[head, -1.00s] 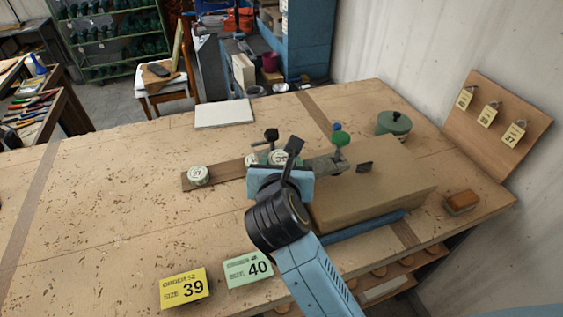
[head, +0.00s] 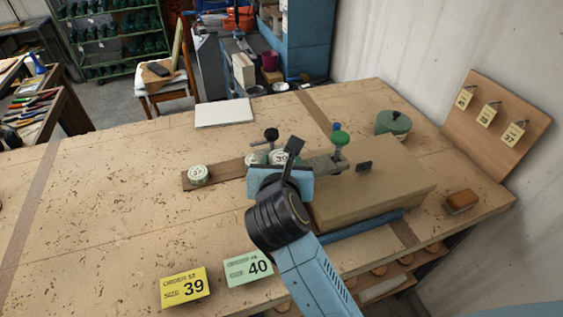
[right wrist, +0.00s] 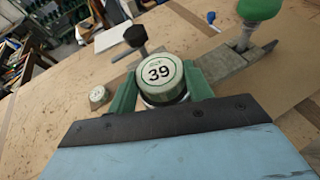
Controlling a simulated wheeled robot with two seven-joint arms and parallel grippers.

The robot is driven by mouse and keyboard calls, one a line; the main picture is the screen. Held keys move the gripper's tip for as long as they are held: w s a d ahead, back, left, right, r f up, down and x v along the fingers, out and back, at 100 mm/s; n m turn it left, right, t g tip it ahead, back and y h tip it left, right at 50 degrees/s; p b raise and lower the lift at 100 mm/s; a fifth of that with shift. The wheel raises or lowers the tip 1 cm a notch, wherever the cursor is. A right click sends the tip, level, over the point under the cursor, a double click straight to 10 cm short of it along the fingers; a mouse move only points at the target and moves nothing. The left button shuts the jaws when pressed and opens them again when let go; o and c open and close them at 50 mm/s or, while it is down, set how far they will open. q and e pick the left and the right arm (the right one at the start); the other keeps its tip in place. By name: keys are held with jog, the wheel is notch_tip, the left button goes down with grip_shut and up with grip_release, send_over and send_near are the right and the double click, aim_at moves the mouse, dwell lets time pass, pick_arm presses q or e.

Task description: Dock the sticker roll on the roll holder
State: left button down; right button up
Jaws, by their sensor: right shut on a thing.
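My right gripper (head: 281,160) is shut on a round sticker roll with a pale top marked 39, seen between the green fingers in the right wrist view (right wrist: 158,74). The same roll (head: 280,156) shows partly behind my gripper in the head view. A dark wooden strip (head: 228,172) lies behind and left of the gripper, with another pale roll (head: 197,174) standing on its left end. A grey metal piece (head: 322,163) with a green knob (head: 340,138) stands to the right. I cannot tell which part is the roll holder, or whether the held roll touches anything below. My left gripper is out of view.
A black-knobbed post (head: 271,135) rises just behind the gripper. A large brown block (head: 375,185) lies to its right. The table's left side is clear.

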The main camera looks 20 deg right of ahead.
jog(key=shift+f, duration=0.4)
jog(key=shift+r, duration=0.2)
jog(key=shift+r+p, duration=0.6)
jog(key=shift+r, duration=0.05)
dwell(0.7)
jog(key=shift+f+b, duration=0.5)
jog(key=shift+f, duration=0.35)
jog(key=shift+r, duration=0.25)
jog(key=shift+r+p, duration=0.55)
jog(key=shift+p, duration=0.2)
dwell(0.7)
jog(key=shift+f+b, duration=0.4)
jog(key=shift+f, duration=0.35)
dwell(0.4)
